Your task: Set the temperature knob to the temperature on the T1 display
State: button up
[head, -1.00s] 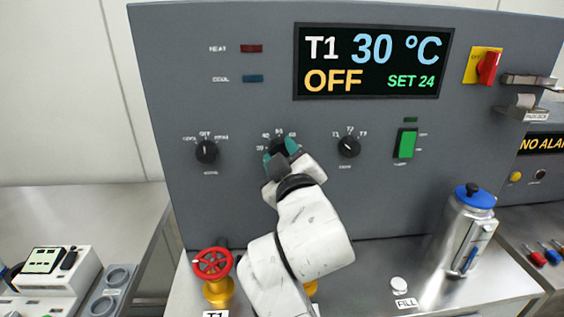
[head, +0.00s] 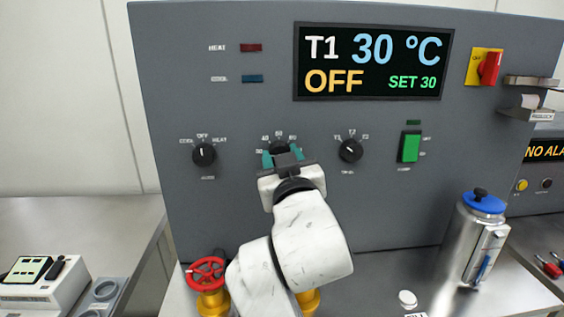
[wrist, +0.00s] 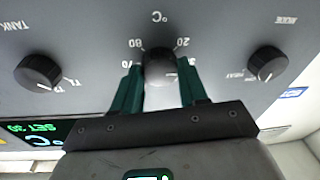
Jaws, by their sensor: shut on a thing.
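The display (head: 373,62) on the grey panel reads T1 30 °C, OFF and SET 30. The black temperature knob (wrist: 160,68) is between my gripper's green fingers in the wrist view, with °C and a scale around it. My gripper (head: 282,156) is shut on this knob; in the head view its fingers and wrist hide most of the knob. The mode knob (head: 204,154) is to the left of it and the tank knob (head: 350,151) to the right.
A green switch (head: 410,146) and a red-yellow switch (head: 487,68) are further right on the panel. A red valve wheel (head: 206,273) and a steel canister (head: 472,240) with a blue lid stand on the bench below.

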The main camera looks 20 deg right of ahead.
jog(key=o, duration=1.1)
jog(key=shift+c, duration=0.2)
jog(key=b+v, duration=0.1)
jog(key=v, duration=0.9)
jog(key=shift+s, duration=0.4)
jog(key=shift+a+f, duration=0.1)
jog(key=shift+a, duration=0.05)
